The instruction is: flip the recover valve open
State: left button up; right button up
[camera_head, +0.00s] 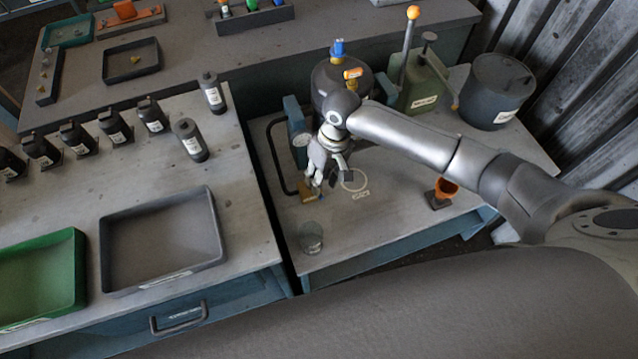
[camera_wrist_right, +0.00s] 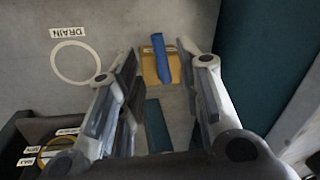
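A brass-coloured valve block (camera_wrist_right: 157,66) with a blue lever (camera_wrist_right: 161,58) sits on the grey bench top. In the camera_head view the block (camera_head: 307,193) shows just below my right gripper (camera_head: 317,180). My right gripper (camera_wrist_right: 157,56) is open, fingers apart and pointing down at the bench. In the wrist view the valve lies between and beyond the fingertips, and I see no clear contact. My left gripper is not in view.
A dark tank (camera_head: 330,85) with blue and orange valve handles stands behind the gripper. A DRAIN circle (camera_wrist_right: 76,62) marks the bench.

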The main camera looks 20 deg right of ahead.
jog(key=f, duration=0.3)
jog(key=shift+s+a+f, duration=0.1)
jog(key=shift+a+f, duration=0.15)
jog(key=shift+a, duration=0.1)
jog(key=shift+f, duration=0.1)
jog(key=shift+c, duration=2.2)
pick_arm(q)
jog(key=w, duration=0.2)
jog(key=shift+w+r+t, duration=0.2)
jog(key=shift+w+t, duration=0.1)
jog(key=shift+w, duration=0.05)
pick_arm(e)
grip_shut()
